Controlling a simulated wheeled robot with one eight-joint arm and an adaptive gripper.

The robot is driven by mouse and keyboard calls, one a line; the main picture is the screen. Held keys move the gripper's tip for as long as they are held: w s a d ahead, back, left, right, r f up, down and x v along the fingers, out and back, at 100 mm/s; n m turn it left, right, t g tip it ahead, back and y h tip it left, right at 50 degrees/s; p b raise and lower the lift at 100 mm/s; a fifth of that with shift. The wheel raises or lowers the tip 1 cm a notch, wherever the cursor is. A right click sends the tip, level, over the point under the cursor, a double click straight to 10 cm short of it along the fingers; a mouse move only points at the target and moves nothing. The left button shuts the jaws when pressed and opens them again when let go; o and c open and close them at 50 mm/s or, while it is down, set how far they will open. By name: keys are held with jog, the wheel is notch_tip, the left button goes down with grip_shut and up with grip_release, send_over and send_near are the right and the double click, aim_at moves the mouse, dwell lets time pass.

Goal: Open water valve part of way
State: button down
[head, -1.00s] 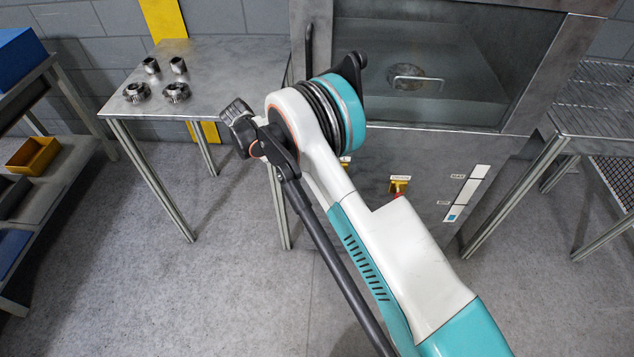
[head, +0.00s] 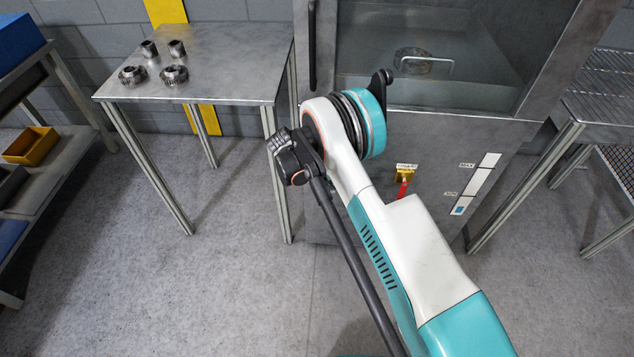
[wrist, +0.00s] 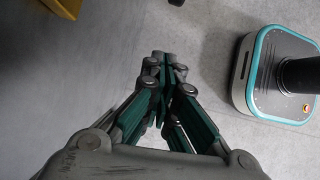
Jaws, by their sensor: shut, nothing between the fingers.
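The water valve (head: 405,174) is a small yellow fitting with a label above it, on the lower front of the grey metal machine. Its red handle (head: 403,190) hangs down below it, and my arm passes just under it. A white level gauge (head: 475,183) with MAX and MIN labels slants to the right of the valve, with a blue patch at its bottom. My gripper (wrist: 167,62) shows in the wrist view with its fingers together and empty, over bare floor. The valve is not in the wrist view, and the fingertips cannot be made out in the head view.
The machine's glass window (head: 440,80) is above the valve. A metal table (head: 215,60) with several metal parts stands left. A wire rack (head: 600,95) stands right. Shelves with a yellow bin (head: 30,146) are at the far left. The floor between is clear.

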jog(key=d, duration=0.2)
jog(key=d+r+b, duration=0.1)
jog(key=shift+w+d+r, duration=0.1)
jog(key=shift+d+r, duration=0.05)
jog(key=shift+d, duration=0.25)
jog(key=shift+d, duration=0.1)
jog(key=shift+d, duration=0.55)
